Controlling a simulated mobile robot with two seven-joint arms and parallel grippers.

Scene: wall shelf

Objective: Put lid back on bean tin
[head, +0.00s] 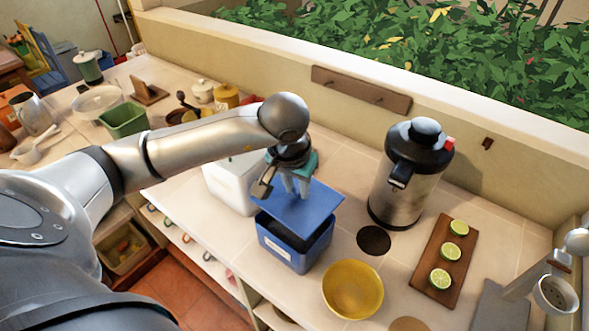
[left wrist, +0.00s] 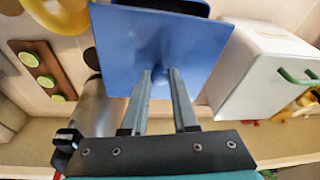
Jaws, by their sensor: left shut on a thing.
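The bean tin (head: 283,249) is a blue rectangular box with a white label, standing on the tiled counter. My right gripper is not in view.
A white canister (head: 226,187) stands close left of the tin, with a steel urn (head: 402,185) to the right. A yellow bowl (head: 353,291) is in front right. A board with limes (head: 427,272) lies farther right. A dark disc (head: 373,240) lies between tin and urn.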

